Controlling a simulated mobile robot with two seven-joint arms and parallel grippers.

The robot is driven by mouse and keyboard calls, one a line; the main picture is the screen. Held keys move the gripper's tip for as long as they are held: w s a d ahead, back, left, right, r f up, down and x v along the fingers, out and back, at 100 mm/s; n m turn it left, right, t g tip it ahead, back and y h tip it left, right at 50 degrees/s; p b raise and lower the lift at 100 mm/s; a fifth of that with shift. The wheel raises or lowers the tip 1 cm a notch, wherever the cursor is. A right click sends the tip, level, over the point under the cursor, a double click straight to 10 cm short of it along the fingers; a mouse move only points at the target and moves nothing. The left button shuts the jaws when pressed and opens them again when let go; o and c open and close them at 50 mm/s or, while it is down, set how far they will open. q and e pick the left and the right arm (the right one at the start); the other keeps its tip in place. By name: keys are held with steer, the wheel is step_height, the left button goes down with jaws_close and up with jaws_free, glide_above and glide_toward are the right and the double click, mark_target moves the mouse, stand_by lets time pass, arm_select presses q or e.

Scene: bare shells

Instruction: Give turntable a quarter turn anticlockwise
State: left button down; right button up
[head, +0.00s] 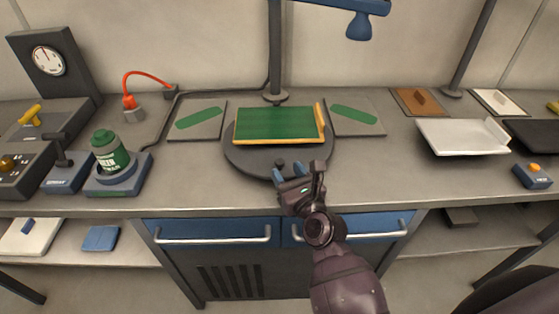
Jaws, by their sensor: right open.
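The turntable (243,160) is a dark round disc on the bench at the middle of the head view. A green board with a yellow-orange edge (278,123) lies on it, its raised side to the right. A small dark knob (280,163) shows near the disc's front edge. My right gripper (298,171) is open at the disc's front edge, close to the knob. I cannot tell whether it touches the knob or disc. My left gripper is not in view.
Grey plates with green patches (197,121) flank the turntable on both sides. A green jar (110,155) stands on a base at left. A pale tray (462,138) lies at right. A lamp (358,25) hangs above.

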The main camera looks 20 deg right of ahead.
mark_target(282, 165)
steer(key=shift+w+a, duration=0.15)
steer(key=shift+w, duration=1.1)
steer(key=shift+w+a, duration=0.1)
steer(key=shift+w, duration=1.1)
jaws_close()
